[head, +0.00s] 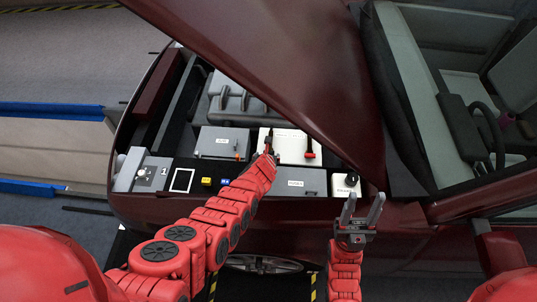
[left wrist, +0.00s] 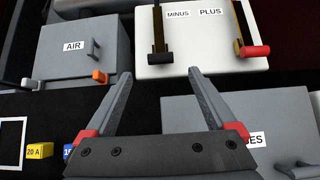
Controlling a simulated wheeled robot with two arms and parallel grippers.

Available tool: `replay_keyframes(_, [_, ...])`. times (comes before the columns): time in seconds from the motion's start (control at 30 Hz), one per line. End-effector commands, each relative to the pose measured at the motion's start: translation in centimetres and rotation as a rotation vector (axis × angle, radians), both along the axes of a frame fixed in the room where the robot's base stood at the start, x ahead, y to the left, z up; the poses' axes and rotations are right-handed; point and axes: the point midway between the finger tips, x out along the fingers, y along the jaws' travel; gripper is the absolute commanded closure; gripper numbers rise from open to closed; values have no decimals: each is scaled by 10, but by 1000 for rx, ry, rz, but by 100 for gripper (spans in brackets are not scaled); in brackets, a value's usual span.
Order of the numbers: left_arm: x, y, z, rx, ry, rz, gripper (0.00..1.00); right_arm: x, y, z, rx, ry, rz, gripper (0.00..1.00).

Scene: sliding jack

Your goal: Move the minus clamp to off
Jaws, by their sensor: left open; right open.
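The white battery box (head: 290,148) sits in the engine bay in the head view; its top fills the upper right of the left wrist view (left wrist: 195,58). The minus clamp (left wrist: 160,45) is a dark upright piece on a brass strip, left of the MINUS label. The plus clamp (left wrist: 254,51), with a red handle, is at the box's right side; it also shows in the head view (head: 310,154). My left gripper (left wrist: 160,78) is open and empty, its fingertips pointing toward the minus clamp, apart from it in the picture. My right gripper (head: 362,203) is open and empty outside the bay.
A grey AIR box (left wrist: 80,50) with an orange latch stands left of the battery. A grey fuse box (head: 299,182) lies in front of it. The raised dark red hood (head: 290,75) hangs over the bay's right side. Coloured fuses (head: 207,181) sit at the front.

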Motion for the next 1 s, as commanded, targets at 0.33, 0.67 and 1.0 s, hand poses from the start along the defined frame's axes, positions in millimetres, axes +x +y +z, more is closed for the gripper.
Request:
replay_keyframes(0.33, [30,1,-41,1,1,1,10,0,0,-76,0,0,0,50])
replay_keyframes(0.67, [53,0,-61,0,1,0,10,0,0,-128,0,0,0,50])
replay_keyframes(1.0, [61,0,-63,1,2,0,10,0,0,-142,0,0,0,50])
